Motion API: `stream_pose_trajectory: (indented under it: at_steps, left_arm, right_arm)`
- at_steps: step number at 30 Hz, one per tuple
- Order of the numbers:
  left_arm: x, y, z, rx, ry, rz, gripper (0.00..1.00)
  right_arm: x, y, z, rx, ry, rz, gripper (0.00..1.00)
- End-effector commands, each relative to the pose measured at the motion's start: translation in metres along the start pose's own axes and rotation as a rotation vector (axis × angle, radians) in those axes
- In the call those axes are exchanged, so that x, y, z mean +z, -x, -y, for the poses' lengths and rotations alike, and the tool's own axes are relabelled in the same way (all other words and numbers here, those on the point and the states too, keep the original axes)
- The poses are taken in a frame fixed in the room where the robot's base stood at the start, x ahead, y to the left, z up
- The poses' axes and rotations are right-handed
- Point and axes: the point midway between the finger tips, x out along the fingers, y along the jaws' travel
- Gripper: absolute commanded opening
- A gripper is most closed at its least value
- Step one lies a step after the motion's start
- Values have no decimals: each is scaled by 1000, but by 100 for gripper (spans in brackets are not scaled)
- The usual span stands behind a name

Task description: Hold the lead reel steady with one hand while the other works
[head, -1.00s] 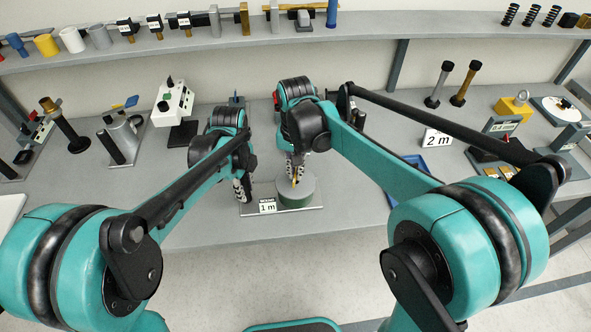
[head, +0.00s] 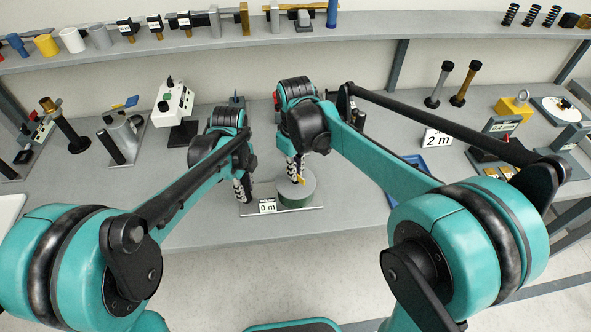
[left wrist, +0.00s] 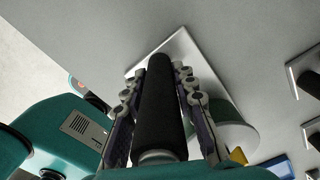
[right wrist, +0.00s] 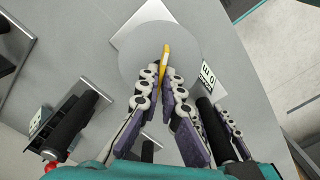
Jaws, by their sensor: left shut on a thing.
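The lead reel (head: 296,198) is a grey-topped green drum on a pale plate (head: 318,209); its top shows in the right wrist view (right wrist: 140,55). A yellow crank handle (right wrist: 166,58) lies over the top. My left gripper (head: 244,194) is shut on an upright black post (left wrist: 159,100) beside the drum, at the plate's left. My right gripper (right wrist: 160,78) is over the drum, its fingertips close together on either side of the yellow handle; whether they grip it is unclear. A small sign (head: 267,207) at the plate's front reads 0 m.
A blue tray (head: 408,170) lies right of the reel, partly behind my right arm. A white sign reading 2 m (head: 437,138) stands behind it. Instruments (head: 175,102) line the bench's left side. The bench front is clear.

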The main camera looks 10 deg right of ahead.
Motion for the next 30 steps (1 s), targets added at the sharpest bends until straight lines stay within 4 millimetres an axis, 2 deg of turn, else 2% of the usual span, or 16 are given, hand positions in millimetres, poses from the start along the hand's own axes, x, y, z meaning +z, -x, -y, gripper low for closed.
stream_pose_trajectory:
  at_steps: [18,30]
  left_arm:
    - [0,0,0,-1,0,1,0]
    - [0,0,0,0,0,1,0]
  right_arm:
    - [0,0,0,0,577,0,0]
    - [0,0,0,0,847,1,0]
